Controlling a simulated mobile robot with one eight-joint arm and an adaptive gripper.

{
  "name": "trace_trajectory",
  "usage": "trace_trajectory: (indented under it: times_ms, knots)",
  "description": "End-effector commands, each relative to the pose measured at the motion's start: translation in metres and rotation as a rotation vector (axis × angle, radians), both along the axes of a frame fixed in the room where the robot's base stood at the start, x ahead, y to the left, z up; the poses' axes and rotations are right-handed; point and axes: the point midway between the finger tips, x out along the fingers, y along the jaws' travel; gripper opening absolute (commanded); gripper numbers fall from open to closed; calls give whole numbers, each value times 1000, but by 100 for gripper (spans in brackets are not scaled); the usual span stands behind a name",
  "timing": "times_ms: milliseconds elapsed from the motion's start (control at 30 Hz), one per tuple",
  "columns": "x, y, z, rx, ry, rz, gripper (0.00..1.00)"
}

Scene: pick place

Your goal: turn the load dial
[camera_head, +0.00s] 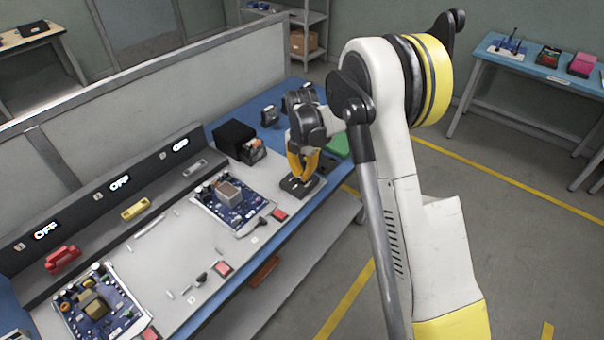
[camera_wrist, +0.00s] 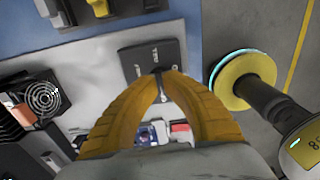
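The dark box (camera_head: 299,187) with small white markings sits at the far end of the grey work panel. It also shows in the wrist view (camera_wrist: 139,62), beneath my fingertips. My gripper (camera_head: 301,178) points down at this box with its yellow fingers. In the wrist view the fingertips (camera_wrist: 161,71) come together around a small dark knob, which I take for the load dial (camera_wrist: 158,70). Most of the knob is hidden by the fingers. The angle of the dial cannot be read.
A circuit board (camera_head: 233,203) with a red button (camera_head: 279,215) lies beside the box. A black fan unit (camera_head: 236,141) stands behind it. Displays on the back rail (camera_head: 120,182) read OFF.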

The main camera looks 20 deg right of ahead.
Motion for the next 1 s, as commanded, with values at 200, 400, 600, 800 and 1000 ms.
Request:
trace_trajectory:
  times_ms: [200, 400, 600, 800, 1000]
  knots:
    - [0, 0, 0, 0, 1, -1, 14]
    - [0, 0, 0, 0, 0, -1, 31]
    - [0, 0, 3, 0, 0, -1, 31]
    - [-1, 0, 33, 0, 0, -1, 31]
    - [0, 0, 78, 0, 0, -1, 31]
